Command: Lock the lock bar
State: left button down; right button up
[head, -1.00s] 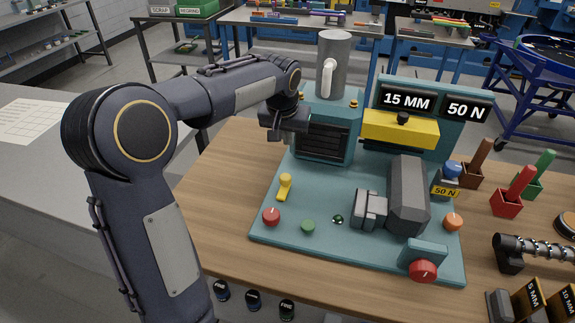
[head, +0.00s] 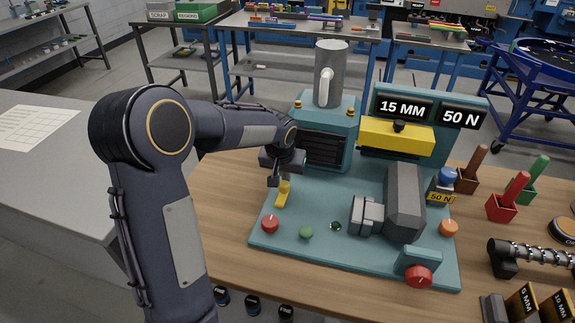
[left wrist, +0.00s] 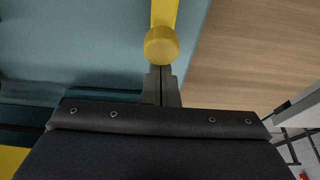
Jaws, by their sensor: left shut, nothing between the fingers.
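The small yellow bar (head: 283,194) with a round knob, which I take to be the lock bar, lies on the left part of the teal machine base (head: 320,263). My left gripper (head: 274,182) is shut and empty, pointing down just beside the bar's far end. In the left wrist view the bar (left wrist: 162,40) comes in from the top, and its knob is right in front of the shut fingertips (left wrist: 161,78). I cannot tell whether they touch. My right gripper is not in view.
On the base are a red knob (head: 270,224), a green button (head: 306,233) and a grey block (head: 404,205). Behind stand a teal housing with a grey cylinder (head: 331,75) and a larger yellow block (head: 397,140) under the displays.

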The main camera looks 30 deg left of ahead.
aim_at(281, 191)
pick_arm(q)
jog(key=shift+s, duration=0.1)
jog(key=shift+s+d+f+b, duration=0.1)
jog(key=shift+s+b, duration=0.2)
jog(key=s, duration=0.2)
jog(key=s+d+b, duration=0.1)
jog(key=shift+s, duration=0.45)
jog(key=shift+f, duration=0.1)
